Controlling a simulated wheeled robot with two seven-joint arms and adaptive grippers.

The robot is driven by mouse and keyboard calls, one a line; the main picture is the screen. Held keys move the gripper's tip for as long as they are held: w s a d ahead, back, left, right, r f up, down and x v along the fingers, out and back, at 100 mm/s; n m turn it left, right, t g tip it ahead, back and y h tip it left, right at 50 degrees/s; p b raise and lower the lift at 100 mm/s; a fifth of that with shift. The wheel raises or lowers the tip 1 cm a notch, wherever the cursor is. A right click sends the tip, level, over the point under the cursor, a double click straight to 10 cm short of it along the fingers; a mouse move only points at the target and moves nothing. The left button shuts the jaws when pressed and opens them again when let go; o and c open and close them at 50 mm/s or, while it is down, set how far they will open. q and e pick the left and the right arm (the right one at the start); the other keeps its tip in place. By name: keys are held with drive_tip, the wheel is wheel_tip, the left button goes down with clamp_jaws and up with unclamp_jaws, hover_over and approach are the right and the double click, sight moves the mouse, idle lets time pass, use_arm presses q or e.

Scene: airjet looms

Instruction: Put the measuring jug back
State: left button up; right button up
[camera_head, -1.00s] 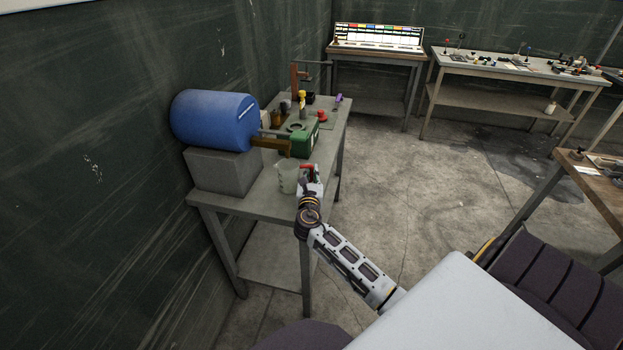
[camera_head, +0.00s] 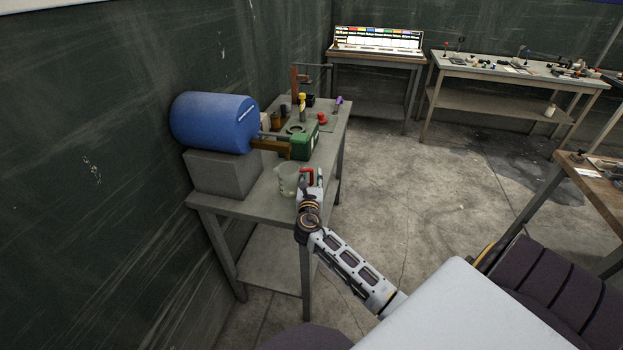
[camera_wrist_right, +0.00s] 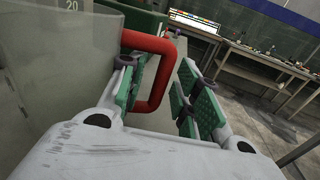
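The measuring jug (camera_head: 288,181) is a clear, pale cup with a red handle (camera_head: 307,174). It stands upright near the front right edge of the grey table, below the blue drum. In the right wrist view the jug wall (camera_wrist_right: 60,60) fills the left side, and the red handle (camera_wrist_right: 165,75) lies between the finger pads. My right gripper (camera_wrist_right: 160,98) is open around the handle, with a clear gap to the right finger. It also shows in the head view (camera_head: 313,178), at the jug's right side. My left gripper is not in view.
A blue drum (camera_head: 214,121) rests on a grey block (camera_head: 222,173) left of the jug. A green box (camera_head: 304,144) and several small items stand behind it on the grey table (camera_head: 240,205). Other benches line the back and right. The floor between is clear.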

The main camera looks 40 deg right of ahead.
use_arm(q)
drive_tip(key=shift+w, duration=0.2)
use_arm(e)
drive_tip(key=shift+r, duration=0.15)
drive_tip(key=shift+s+a, duration=0.1)
drive_tip(key=shift+s+a+p, duration=0.35)
drive_tip(key=shift+s+a, duration=0.05)
drive_tip(key=shift+s, duration=0.1)
drive_tip(key=p+v, duration=0.1)
drive_tip(key=v, duration=0.5)
drive_tip(key=shift+p, duration=0.35)
drive_tip(key=v, duration=0.3)
drive_tip(key=shift+p, duration=0.3)
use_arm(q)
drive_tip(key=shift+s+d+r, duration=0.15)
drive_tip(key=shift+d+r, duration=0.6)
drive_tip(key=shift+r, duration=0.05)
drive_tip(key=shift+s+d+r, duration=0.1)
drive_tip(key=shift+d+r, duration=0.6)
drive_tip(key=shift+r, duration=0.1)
use_arm(e)
drive_tip(key=shift+v, duration=0.75)
